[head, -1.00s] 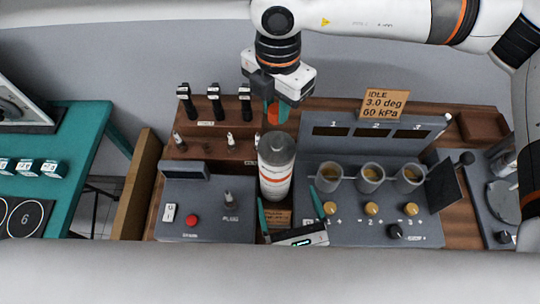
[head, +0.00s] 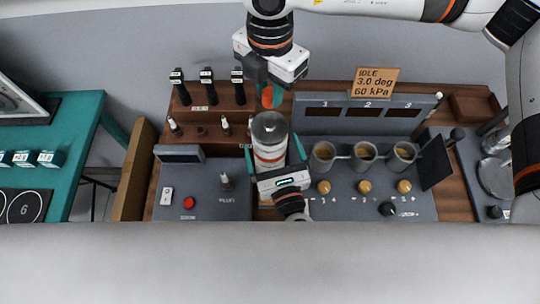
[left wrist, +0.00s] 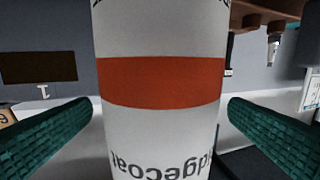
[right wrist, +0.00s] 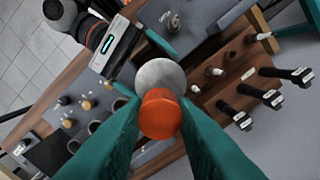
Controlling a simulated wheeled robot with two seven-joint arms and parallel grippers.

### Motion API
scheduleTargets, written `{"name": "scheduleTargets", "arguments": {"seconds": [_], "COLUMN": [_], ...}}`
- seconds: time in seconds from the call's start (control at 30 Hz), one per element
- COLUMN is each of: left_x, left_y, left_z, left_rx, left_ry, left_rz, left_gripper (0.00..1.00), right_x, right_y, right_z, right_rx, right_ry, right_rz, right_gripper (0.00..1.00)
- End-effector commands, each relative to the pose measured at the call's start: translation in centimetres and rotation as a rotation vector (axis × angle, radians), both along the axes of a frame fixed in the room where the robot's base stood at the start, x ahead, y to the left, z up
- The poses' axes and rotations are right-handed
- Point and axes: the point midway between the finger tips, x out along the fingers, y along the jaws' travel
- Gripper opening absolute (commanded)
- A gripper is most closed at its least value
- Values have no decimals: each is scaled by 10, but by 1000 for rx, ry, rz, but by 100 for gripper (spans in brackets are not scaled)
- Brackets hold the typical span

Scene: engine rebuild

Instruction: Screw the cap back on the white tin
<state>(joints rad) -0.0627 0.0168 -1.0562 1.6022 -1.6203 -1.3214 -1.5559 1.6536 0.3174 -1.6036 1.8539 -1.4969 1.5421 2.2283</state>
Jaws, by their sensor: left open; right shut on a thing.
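The white tin (head: 271,157) stands upright at the middle of the bench, with a grey top and an orange band. My left gripper (head: 273,146) is open, one finger on each side of the tin; contact is not clear. My right gripper (head: 268,92) is shut on the orange cap (right wrist: 160,117) and holds it above and behind the tin. In the right wrist view the tin's grey top (right wrist: 160,74) shows just beyond the cap, which partly covers it.
A grey panel with a red button (head: 189,202) is left of the tin. A grey console with several cups (head: 365,154) is close on the right. A wooden rack with black-topped parts (head: 207,88) stands behind left. An idle sign (head: 378,92) stands at the back.

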Motion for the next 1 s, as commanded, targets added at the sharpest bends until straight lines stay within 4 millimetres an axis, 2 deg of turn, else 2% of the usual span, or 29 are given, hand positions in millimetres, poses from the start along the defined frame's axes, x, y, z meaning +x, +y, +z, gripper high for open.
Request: {"name": "scheduleTargets", "arguments": {"seconds": [0.2,0.57,0.9,0.97,1.0], "left_x": [20,23,23,23,23], "left_y": [6,6,6,6,6], "left_z": [0,0,0,0,0], "left_rx": [1,1,1,1,1], "left_ry": [0,1,1,1,1], "left_rz": [0,0,0,0,0], "left_gripper": [99,99,43,33,32], "right_x": [0,0,0,0,0], "right_y": [0,0,0,0,0], "right_z": [0,0,0,0,0], "right_rx": [0,0,0,0,0], "right_ry": [0,0,0,0,0], "right_rz": [0,0,0,0,0], "right_gripper": [1,1,1,1,1]}}
